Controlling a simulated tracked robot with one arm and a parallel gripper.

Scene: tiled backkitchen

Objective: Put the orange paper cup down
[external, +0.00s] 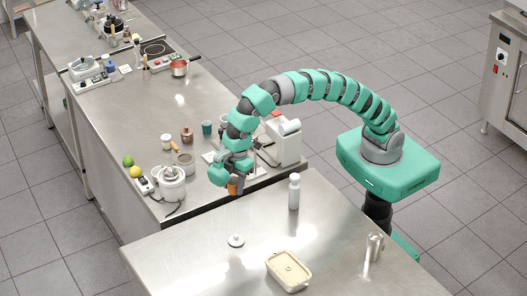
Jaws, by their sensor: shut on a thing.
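The orange paper cup (233,189) shows small in the external view, below the end of my green and grey arm. My gripper (233,181) is shut on it. The cup is near the front right edge of the long steel counter (113,110), close to the gap before the nearer steel table (200,270). I cannot tell whether its base touches the counter. The gripper fingers are mostly hidden by the arm's end and too small to make out.
A white appliance (284,143) stands right of my gripper. A white pot-like device (172,184), small jars and a lime (128,161) are to the left. The nearer table holds a white bottle (294,191), a lid (236,241), a cream container (288,271) and a metal cylinder (374,247).

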